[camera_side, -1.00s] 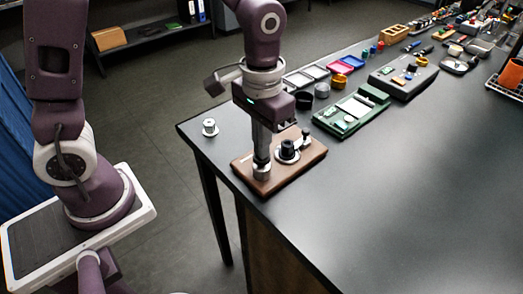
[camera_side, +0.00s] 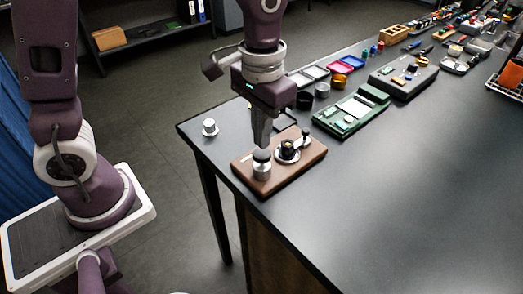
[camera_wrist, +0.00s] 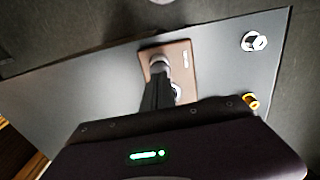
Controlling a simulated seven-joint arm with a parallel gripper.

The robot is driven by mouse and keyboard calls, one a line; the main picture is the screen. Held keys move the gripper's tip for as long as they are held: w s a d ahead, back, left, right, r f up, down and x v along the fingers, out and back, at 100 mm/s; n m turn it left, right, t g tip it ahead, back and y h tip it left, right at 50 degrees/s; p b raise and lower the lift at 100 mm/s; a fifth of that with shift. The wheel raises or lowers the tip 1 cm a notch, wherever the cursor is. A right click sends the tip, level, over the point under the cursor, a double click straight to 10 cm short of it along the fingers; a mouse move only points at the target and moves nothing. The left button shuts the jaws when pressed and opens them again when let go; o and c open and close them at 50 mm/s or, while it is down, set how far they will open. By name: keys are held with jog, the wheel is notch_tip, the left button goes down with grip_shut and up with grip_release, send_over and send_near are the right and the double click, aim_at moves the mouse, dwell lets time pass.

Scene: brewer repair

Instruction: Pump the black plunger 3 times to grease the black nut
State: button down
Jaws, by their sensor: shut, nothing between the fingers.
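The black plunger (camera_side: 262,156) is the dark round cap on a silver cylinder (camera_side: 262,172), which stands upright at the front left of a brown board (camera_side: 285,180). My gripper (camera_side: 263,146) is shut and empty, pointing down just above the plunger; I cannot tell if its tips touch the cap. The dark piece that looks like the black nut (camera_side: 288,147) sits in a silver ring to the right of the plunger. In the wrist view my gripper (camera_wrist: 158,80) reaches over the board (camera_wrist: 182,55) and hides part of it.
A small silver knob piece (camera_side: 210,127) stands left of the board near the table edge. A dark-topped peg (camera_side: 305,134) rises at the board's back right. A green tray (camera_side: 350,115) and black cups lie behind. The table (camera_side: 420,200) to the right is clear.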

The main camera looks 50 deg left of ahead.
aim_at(262, 153)
jog(key=shift+r, duration=1.05)
notch_tip(262, 153, up, 6)
dwell(0.4)
jog(key=shift+f, duration=4.3)
jog(key=shift+f, duration=0.1)
